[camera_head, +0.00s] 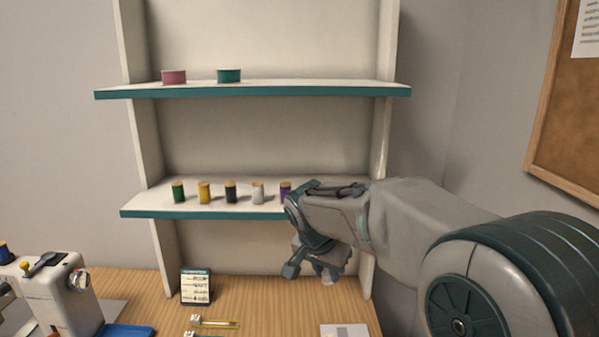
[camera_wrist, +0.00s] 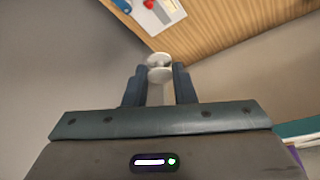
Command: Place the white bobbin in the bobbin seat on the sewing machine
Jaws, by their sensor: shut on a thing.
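The white bobbin (camera_wrist: 159,74) is between the two fingers of my gripper (camera_wrist: 159,85) in the wrist view, with its round flanges showing at the fingertips. My gripper (camera_head: 318,262) is shut on it and hangs above the right part of the table in the head view, in front of the shelf unit. The bobbin is hard to make out in the head view. The white sewing machine (camera_head: 55,298) stands at the far left, cut off by the picture's edge, well apart from my gripper. I cannot make out the bobbin seat.
The shelf unit (camera_head: 265,214) holds several thread spools, including a purple one (camera_head: 285,188) close behind my arm. A corkboard (camera_head: 565,110) hangs at right.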

